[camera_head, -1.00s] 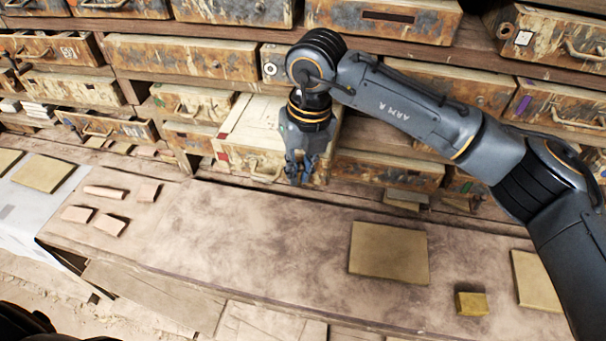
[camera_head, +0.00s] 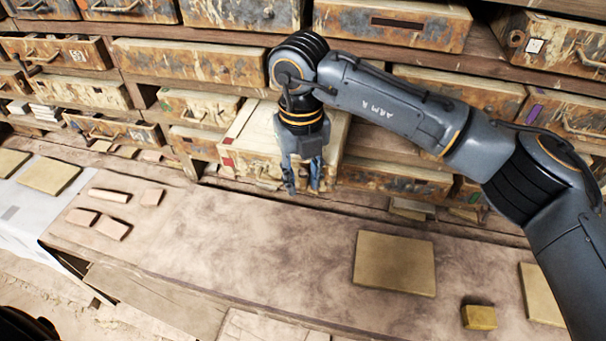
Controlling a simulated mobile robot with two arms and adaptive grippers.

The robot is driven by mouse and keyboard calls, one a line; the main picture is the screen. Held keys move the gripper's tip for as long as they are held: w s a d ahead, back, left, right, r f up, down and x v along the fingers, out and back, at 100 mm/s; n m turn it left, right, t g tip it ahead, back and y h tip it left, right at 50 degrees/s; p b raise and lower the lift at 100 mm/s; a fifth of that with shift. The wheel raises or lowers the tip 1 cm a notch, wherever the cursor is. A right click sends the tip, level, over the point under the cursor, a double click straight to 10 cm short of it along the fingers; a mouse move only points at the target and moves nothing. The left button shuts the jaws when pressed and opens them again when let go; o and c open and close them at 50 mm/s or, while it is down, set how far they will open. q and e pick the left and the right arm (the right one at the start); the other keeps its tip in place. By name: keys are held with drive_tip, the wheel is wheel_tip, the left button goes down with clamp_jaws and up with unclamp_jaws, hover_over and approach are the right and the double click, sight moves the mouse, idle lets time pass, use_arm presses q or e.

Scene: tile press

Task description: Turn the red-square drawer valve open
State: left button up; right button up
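The drawer with a small red square (camera_head: 228,160) on its front juts out of the lower rack, its pale top showing. The right part of its front and most of its handle are hidden behind my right gripper. My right gripper (camera_head: 303,188) points down in front of the drawer's right side, its two fingers apart with nothing visible between them. I cannot tell whether it touches the drawer. No valve can be made out. My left gripper is not in view.
Weathered drawers fill the rack behind. On the wooden bench (camera_head: 250,245) lie a large ochre tile (camera_head: 395,263), a small yellow block (camera_head: 479,317) and several pale pieces at the left. The middle of the bench is clear. Other drawers with handles stick out nearby.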

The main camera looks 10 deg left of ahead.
sight(300, 170)
drive_tip(key=shift+r, duration=0.15)
wheel_tip(300, 170, up, 12)
drive_tip(key=shift+a, duration=0.15)
idle(0.3)
drive_tip(key=shift+f, duration=0.2)
